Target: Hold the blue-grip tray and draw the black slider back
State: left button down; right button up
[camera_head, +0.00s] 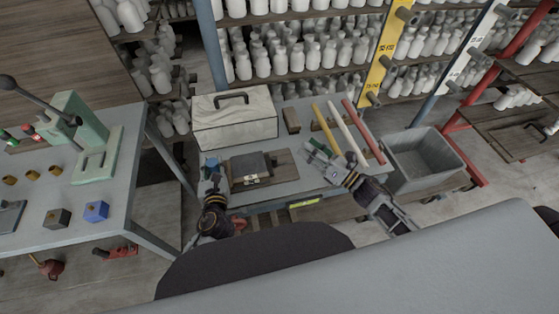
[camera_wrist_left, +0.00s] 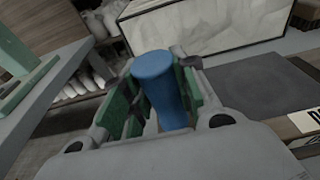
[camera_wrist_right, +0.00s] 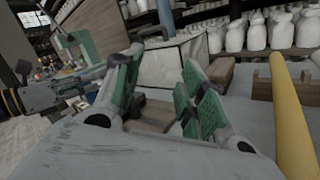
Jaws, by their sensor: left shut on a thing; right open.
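The wooden tray (camera_head: 286,172) lies on the grey workbench, with a dark flat plate (camera_head: 247,164) on its left part and a pale label at its front edge. My left gripper (camera_head: 211,166) is at the tray's left end. In the left wrist view it is shut on the upright blue grip (camera_wrist_left: 158,80), which stands between its green pads. My right gripper (camera_head: 319,150) is open and empty, right of the tray and apart from it. In the right wrist view, a small dark piece (camera_wrist_right: 136,101) shows beyond its fingers; I cannot tell whether it is the black slider.
A pale box with a black handle (camera_head: 235,122) stands behind the tray. Yellow, white and red bars (camera_head: 363,131) lie on the bench at the right, near my right gripper. A grey bin (camera_head: 422,160) is farther right. Another table with a green press (camera_head: 85,130) stands left.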

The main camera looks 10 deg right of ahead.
jog(key=s+f+n, duration=0.1)
jog(key=s+n, duration=0.1)
jog(key=s+f+n+g, duration=0.1)
jog(key=f+n, duration=0.1)
jog(key=s+a+f+n+g+y, duration=0.1)
jog(key=s+n, duration=0.1)
jog(key=shift+s+a+f, duration=0.1)
jog(key=shift+s+f, duration=0.15)
jog(key=shift+s, duration=0.05)
jog(key=shift+s+a+f+n+g+y, duration=0.15)
jog(key=shift+s+f+n+g, duration=0.15)
jog(key=shift+n, duration=0.25)
jog(key=shift+s+f+n+g+y, duration=0.1)
jog(key=shift+s+n+g+y, duration=0.1)
jog(key=shift+s+n, duration=0.25)
jog(key=shift+w, duration=0.1)
jog(key=shift+w+a, duration=0.1)
jog(key=shift+x, duration=5.9)
jog(key=shift+f, duration=0.1)
grip_shut()
